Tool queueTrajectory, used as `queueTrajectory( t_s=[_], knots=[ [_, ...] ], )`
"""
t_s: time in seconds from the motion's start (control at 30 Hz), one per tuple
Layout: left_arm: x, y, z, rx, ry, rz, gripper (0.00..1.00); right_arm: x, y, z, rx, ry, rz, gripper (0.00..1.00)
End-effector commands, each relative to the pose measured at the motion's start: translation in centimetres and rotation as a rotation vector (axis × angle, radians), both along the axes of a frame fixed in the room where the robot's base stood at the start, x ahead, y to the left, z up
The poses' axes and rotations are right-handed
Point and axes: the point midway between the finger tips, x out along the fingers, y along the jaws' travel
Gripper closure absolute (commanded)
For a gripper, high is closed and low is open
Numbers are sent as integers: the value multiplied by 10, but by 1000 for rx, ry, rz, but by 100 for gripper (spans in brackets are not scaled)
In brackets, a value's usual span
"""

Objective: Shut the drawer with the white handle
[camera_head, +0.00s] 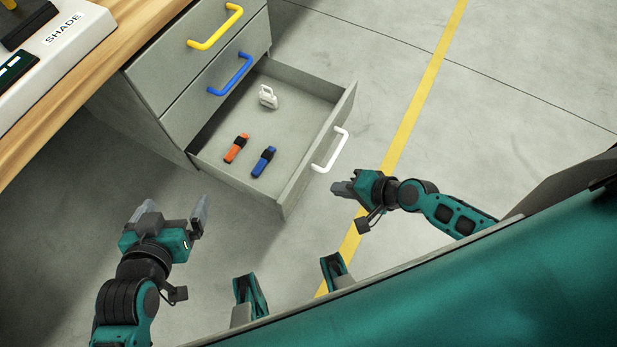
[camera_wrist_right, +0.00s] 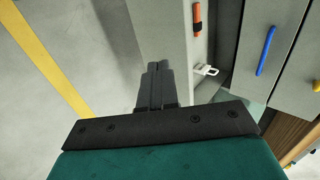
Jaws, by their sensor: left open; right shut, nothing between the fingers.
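The bottom drawer (camera_head: 318,159) of the grey cabinet is pulled far out, its white handle (camera_head: 330,150) on its front. Inside lie an orange item (camera_head: 236,148), a blue item (camera_head: 263,161) and a white item (camera_head: 268,97). My right gripper (camera_head: 335,188) is shut and empty, a little outside the drawer front and near the handle. In the right wrist view its shut fingers (camera_wrist_right: 155,82) appear by the drawer's front panel (camera_wrist_right: 165,30); the white handle is not visible there. My left gripper (camera_head: 173,211) is open and empty, left of the drawer's front corner.
Two shut drawers with a yellow handle (camera_head: 215,27) and a blue handle (camera_head: 230,74) are above. A wooden worktop (camera_head: 100,75) carries a white device marked SHADE (camera_head: 62,40). The floor beyond the drawer front is clear, with a yellow line (camera_head: 415,100).

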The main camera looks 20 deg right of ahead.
Motion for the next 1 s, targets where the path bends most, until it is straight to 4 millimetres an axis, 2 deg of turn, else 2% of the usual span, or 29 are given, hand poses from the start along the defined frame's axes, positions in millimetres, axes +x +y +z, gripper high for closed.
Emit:
queueTrajectory(
  t_s=[0.1,0.27,0.33,0.5,1.0],
  knots=[
    [-1,0,-13,-1,2,0,1,17,15,-22,2,-3,-1,100],
    [-1,-1,-25,-2,4,1,1,34,31,-44,1,-3,1,100],
    [-2,-1,-21,-3,8,2,1,44,39,-38,2,-5,0,100],
    [-2,-1,-19,-6,7,4,1,58,51,-39,-1,-3,0,100],
    [-1,-1,-19,-8,4,6,1,62,56,-40,-2,-2,1,100]
  ],
)
